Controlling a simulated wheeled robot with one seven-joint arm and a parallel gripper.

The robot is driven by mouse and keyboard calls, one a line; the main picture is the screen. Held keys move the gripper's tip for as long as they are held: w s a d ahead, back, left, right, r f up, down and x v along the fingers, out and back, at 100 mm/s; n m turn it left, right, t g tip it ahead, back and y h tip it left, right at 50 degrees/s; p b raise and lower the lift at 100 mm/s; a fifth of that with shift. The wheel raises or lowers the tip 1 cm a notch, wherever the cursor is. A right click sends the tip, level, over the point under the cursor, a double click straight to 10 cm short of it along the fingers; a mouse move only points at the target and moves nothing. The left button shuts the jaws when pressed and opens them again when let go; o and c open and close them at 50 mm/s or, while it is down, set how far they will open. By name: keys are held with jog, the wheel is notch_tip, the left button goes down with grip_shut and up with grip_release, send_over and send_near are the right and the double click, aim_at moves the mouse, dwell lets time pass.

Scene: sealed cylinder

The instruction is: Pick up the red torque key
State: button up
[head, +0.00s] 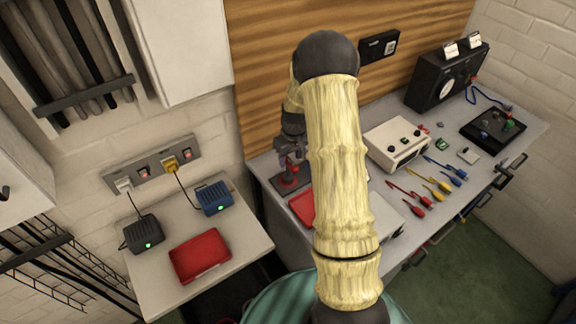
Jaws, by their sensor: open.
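My arm bends over at the top, and its dark end comes down behind the near link at the left end of the grey workbench (400,262). My gripper (290,153) is there, small and partly hidden, with its jaws open. A red-based object (288,179) stands right below it; I cannot tell whether they touch. I cannot identify the red torque key for certain. Red-handled pieces (412,197) lie toward the bench's front edge, to the right of my arm and apart from my gripper. My arm hides part of the bench.
A red tray (302,207) lies partly behind my arm. A left side table holds a red case (200,256) and two adapters.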

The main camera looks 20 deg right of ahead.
aim_at(288, 170)
jog(key=shift+f, duration=0.1)
jog(key=shift+w+a+f+p, duration=0.15)
jog(key=shift+f+p, duration=0.35)
jog(key=shift+f, duration=0.3)
jog(key=shift+w+f+p, duration=0.2)
jog(key=shift+f+p, duration=0.3)
jog(key=shift+f, duration=0.35)
jog(key=shift+w+a+f+p, duration=0.15)
jog(key=shift+f+p, duration=0.35)
jog(key=shift+f, duration=0.3)
grip_shut()
